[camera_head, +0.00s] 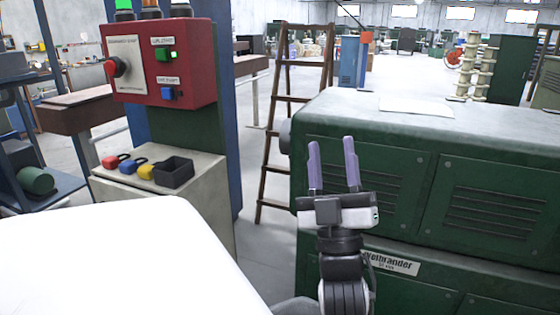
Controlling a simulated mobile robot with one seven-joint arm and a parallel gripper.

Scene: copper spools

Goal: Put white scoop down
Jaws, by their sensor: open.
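My gripper (333,165) is in the middle of the picture, in front of the green machine (385,185). Its two purple fingers stand apart and point up and away from me. Nothing shows between them, so it is open and empty. I cannot make out a white scoop anywhere in this view. A flat white sheet-like thing (416,105) lies on top of the green machine, and I cannot tell more about it.
A cabinet (205,215) at left carries a black open box (174,172) and small red, blue and yellow items. A red control box (160,65) is above it. A wooden ladder (300,100) stands behind.

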